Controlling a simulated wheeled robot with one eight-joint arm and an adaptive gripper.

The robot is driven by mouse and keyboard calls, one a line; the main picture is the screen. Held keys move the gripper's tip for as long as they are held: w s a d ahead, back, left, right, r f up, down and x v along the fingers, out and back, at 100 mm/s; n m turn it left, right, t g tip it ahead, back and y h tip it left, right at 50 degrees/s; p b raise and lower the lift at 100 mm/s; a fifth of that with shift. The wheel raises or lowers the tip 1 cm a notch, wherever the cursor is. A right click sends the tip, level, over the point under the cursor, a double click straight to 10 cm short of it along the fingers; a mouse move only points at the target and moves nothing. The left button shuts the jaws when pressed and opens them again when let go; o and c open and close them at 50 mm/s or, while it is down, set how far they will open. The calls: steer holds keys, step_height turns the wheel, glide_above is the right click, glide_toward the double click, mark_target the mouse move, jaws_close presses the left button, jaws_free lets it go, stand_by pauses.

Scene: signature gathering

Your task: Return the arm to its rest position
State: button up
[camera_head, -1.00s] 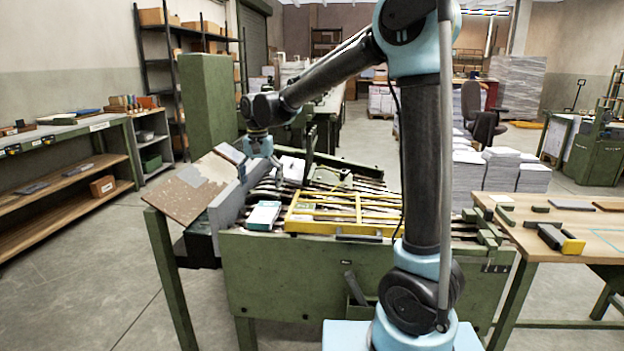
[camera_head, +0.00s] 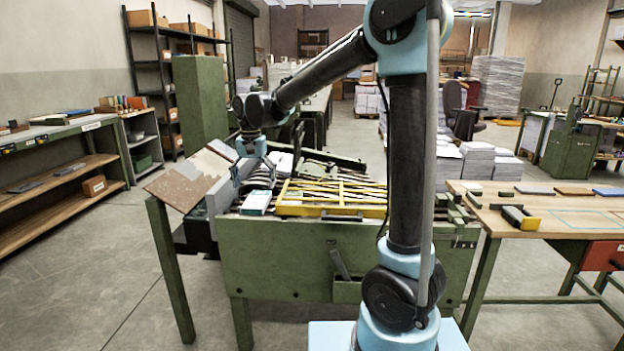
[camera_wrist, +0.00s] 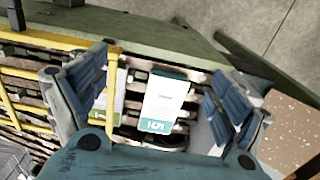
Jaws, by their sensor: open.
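My gripper (camera_head: 250,150) hangs from my raised, bent arm over the left end of the green gathering machine (camera_head: 290,265). In the wrist view its two blue-padded fingers (camera_wrist: 155,95) stand wide apart. Nothing is held between them. A white and teal booklet (camera_wrist: 165,100) lies below on the machine's slats, seen in the gap between the fingers. It also shows in the head view (camera_head: 257,202), in front of and below the gripper. The exact height of the gripper above the machine is hard to tell.
A yellow frame (camera_head: 333,209) lies across the machine top, right of the booklet. A tilted speckled board (camera_head: 184,188) stands at the machine's left end. A wooden workbench (camera_head: 560,215) with tools is on the right, shelves (camera_head: 60,190) on the left. Floor is free at front left.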

steer(key=s+d+t, duration=0.1)
steer(key=s+d, duration=0.3)
steer(key=d, duration=0.8)
steer(key=s+d, duration=0.4)
steer(key=d, duration=0.8)
steer(key=s+d+f+n+t, duration=0.1)
steer(key=s+d+f, duration=1.1)
steer(key=s+d, duration=0.2)
steer(key=shift+s+d, duration=0.15)
steer(key=shift+s, duration=0.7)
